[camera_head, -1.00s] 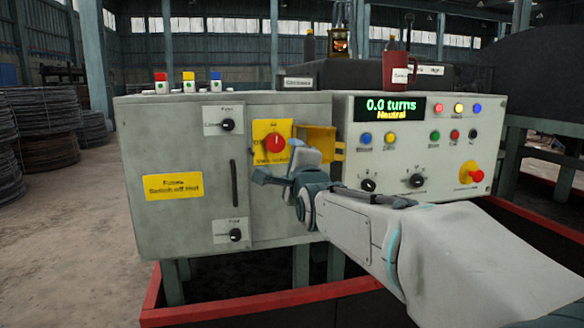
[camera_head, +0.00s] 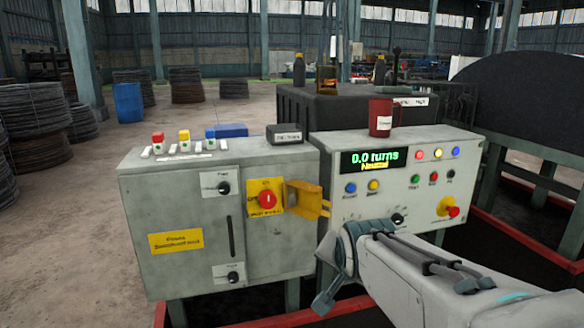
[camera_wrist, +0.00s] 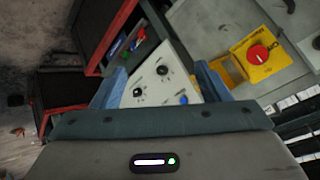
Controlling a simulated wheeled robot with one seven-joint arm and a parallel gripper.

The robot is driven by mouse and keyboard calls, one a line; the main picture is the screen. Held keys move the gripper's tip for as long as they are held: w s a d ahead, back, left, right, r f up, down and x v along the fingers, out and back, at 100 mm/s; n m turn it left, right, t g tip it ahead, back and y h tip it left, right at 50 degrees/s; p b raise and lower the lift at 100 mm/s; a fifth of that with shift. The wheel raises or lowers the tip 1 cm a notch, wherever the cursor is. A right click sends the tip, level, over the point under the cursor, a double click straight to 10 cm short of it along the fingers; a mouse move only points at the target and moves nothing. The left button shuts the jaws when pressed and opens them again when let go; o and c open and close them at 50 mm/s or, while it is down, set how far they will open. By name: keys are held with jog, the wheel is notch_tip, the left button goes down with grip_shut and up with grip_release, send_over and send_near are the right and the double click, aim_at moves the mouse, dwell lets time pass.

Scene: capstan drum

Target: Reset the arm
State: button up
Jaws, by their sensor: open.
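My gripper (camera_head: 328,275) is in front of the gap between the grey cabinet and the control panel, low in the head view. In the wrist view my gripper (camera_wrist: 160,85) has its two blue-grey fingers spread, with nothing between them. My arm reaches in from the lower right. The red rotary switch (camera_head: 267,199) on its yellow plate is on the grey cabinet (camera_head: 160,270), clear of my gripper; it also shows in the wrist view (camera_wrist: 258,53). A yellow hinged cover (camera_head: 305,198) stands open beside it. The lower part of the control panel is hidden by my arm.
The control panel (camera_head: 345,210) has a display reading "0.0 turns" and "Neutral". A red mug (camera_head: 380,117) stands on top of the panel. A small dark box (camera_head: 284,134) and coloured buttons (camera_head: 184,140) sit on the cabinet. A large dark drum (camera_head: 520,105) is at right.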

jog(key=s+d+r+n+g+p, duration=0.2)
jog(key=s+n+g+p, duration=0.1)
jog(key=s+p, duration=0.3)
jog(key=s+d+r+n+g+p, duration=0.3)
jog(key=s+p, duration=0.4)
jog(key=s, duration=0.3)
jog(key=shift+s+d+r, duration=0.15)
jog(key=shift+s+d, duration=0.1)
jog(key=shift+s, duration=0.05)
